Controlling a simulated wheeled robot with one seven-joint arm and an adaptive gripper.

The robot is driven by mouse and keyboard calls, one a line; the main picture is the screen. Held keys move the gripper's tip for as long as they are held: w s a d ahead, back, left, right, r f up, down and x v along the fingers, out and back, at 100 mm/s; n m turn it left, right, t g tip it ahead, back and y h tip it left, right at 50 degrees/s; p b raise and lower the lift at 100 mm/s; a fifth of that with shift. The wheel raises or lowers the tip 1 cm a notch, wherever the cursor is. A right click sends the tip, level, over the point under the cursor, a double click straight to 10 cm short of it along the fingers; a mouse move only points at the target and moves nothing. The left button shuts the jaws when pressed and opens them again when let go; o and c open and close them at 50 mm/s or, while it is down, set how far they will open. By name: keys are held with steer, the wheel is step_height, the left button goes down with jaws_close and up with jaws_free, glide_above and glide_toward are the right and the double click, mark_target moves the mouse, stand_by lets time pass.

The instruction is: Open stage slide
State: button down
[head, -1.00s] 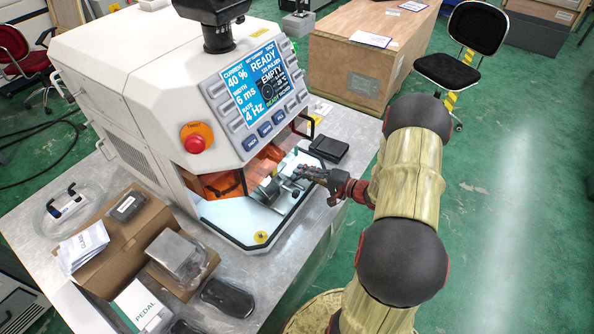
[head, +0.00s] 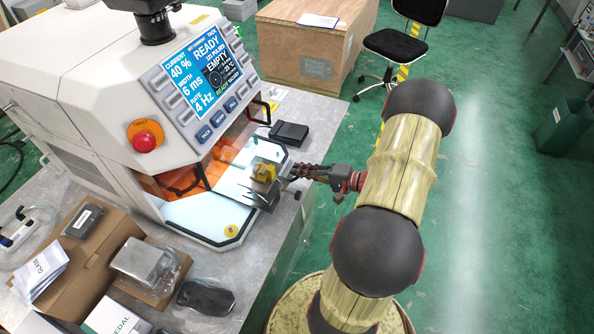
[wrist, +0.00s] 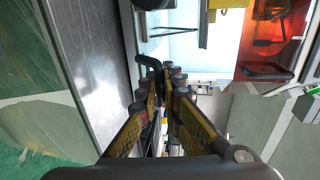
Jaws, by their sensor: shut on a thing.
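The stage slide (head: 262,192) is a grey metal plate with a yellow block (head: 263,172) on top. It sits at the right front edge of the machine's white work bay, drawn outward to the rim. My gripper (head: 298,172) is at its outer side, level with it, the arm reaching in from the right. In the wrist view my gripper (wrist: 165,85) is shut on a black handle (wrist: 146,66), mostly hidden between the fingers. The white machine (head: 95,75) has a screen reading READY and EMPTY (head: 200,65). Its orange shield (head: 178,180) shows above the bay.
A black box (head: 289,133) lies on the grey bench just behind the slide. A red stop button (head: 145,142) is on the machine.

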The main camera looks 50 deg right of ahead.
steer(key=shift+f, duration=0.1)
steer(key=c, duration=2.2)
jaws_free()
steer(key=shift+c, duration=0.2)
steer(key=shift+s, duration=0.1)
steer(key=v, duration=1.2)
